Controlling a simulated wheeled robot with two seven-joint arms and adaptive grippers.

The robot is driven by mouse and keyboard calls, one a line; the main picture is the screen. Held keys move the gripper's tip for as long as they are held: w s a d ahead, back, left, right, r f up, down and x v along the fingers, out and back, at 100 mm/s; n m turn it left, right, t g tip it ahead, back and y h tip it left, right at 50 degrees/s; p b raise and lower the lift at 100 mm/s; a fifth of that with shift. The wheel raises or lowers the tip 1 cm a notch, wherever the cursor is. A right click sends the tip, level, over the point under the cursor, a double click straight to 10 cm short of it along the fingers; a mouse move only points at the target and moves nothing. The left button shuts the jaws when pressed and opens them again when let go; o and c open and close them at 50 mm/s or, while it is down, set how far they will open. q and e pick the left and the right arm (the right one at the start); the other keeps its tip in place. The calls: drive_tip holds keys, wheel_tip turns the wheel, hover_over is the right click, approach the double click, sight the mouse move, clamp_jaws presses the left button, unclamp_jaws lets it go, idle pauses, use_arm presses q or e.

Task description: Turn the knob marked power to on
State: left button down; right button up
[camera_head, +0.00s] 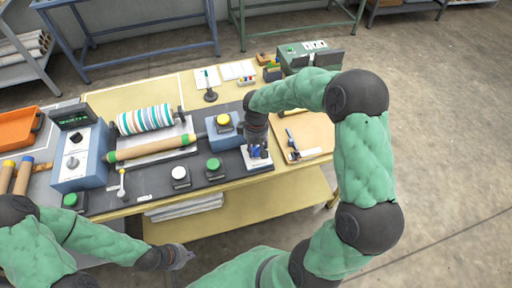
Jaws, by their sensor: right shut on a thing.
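My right gripper (257,150) points down at the right end of the dark work mat and is shut on a small blue knob on a pale base plate (258,165). The fingers hide most of this knob, and I cannot read its marking or its setting. A blue control box (82,158) at the left has a dark display and a round knob (73,163) on a white face; its lettering is too small to read. My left gripper (184,257) hangs in front of the bench, away from everything; its fingers are too small to judge.
A striped roll (145,119) and a tan roller (152,148) lie mid-bench. An orange tray (17,130) is far left.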

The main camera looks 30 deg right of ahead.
sight(257, 152)
drive_tip(key=shift+s+a+f, duration=0.1)
drive_tip(key=shift+s+f, duration=0.15)
drive_tip(key=shift+s, duration=0.1)
drive_tip(key=o, duration=1.1)
drive_tip(key=shift+r, duration=0.1)
drive_tip(key=shift+w+r, duration=0.1)
drive_tip(key=shift+w, duration=0.1)
drive_tip(key=shift+r, duration=0.25)
wheel_tip(257, 152, up, 11)
drive_tip(key=shift+r, duration=0.2)
